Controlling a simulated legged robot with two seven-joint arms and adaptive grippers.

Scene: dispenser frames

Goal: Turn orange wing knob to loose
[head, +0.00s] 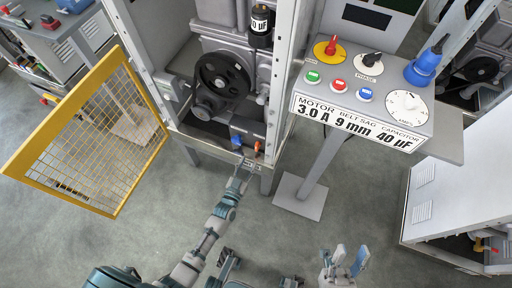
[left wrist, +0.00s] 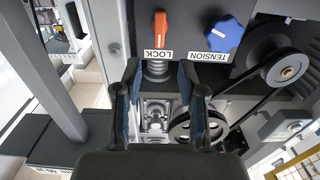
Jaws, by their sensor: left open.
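The orange wing knob (left wrist: 160,30) stands above an upside-down LOCK label (left wrist: 158,55) in the left wrist view, its wing nearly upright in the picture. It also shows small at the foot of the open cabinet in the head view (head: 258,147). My left gripper (left wrist: 158,78) is open and empty, its two fingers apart. The knob lies beyond the fingertips, between their lines and higher in the picture; I see no contact. In the head view my left gripper (head: 243,166) is just below the knob panel. My right gripper (head: 345,262) is open and empty, low in the head view.
A blue TENSION knob (left wrist: 225,34) sits beside the orange one. A pulley and belt (left wrist: 287,68) are at the right of the wrist view. A yellow mesh door (head: 90,130) stands open at left. A control pedestal (head: 360,105) stands at right. Floor between is clear.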

